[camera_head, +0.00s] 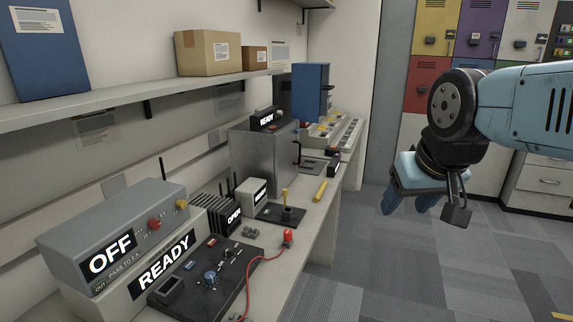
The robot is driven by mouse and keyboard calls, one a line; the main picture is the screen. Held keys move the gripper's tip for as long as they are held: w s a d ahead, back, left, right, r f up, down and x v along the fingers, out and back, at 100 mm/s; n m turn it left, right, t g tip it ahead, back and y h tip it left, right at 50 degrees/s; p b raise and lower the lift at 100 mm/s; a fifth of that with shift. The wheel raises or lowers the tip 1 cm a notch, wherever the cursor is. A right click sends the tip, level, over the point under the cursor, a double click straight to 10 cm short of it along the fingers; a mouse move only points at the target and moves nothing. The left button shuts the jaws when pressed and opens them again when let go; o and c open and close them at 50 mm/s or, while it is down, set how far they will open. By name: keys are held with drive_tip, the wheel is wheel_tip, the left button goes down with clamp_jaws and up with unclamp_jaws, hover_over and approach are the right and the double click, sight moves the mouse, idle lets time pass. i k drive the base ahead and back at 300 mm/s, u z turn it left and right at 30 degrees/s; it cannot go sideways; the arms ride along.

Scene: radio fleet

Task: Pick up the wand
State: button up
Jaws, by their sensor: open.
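A short yellow rod (320,190), possibly the wand, lies near the front edge of the workbench (301,252). A red-tipped piece (288,237) with a red cable stands nearer on the same bench; I cannot tell for sure which of the two is the wand. My gripper (408,203) hangs at the right, over the floor and clear of the bench. Its blue fingers point down, open, with nothing seen between them. It is to the right of the yellow rod and apart from it.
Along the bench stand a grey box reading OFF (112,238), a black control panel (207,278), a metal cabinet (264,160) and a small yellow post (285,196). A shelf (130,106) with cartons overhangs the back. The floor (420,275) is clear.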

sight(317, 198)
drive_tip(key=k, duration=1.3)
drive_tip(key=z, duration=0.35)
drive_tip(key=i, duration=0.9)
drive_tip(key=z, duration=0.4)
drive_tip(key=i, duration=1.1)
drive_tip(key=u, duration=0.95)
drive_tip(key=i, duration=0.75)
drive_tip(key=u, duration=0.6)
drive_tip(key=k, duration=0.7)
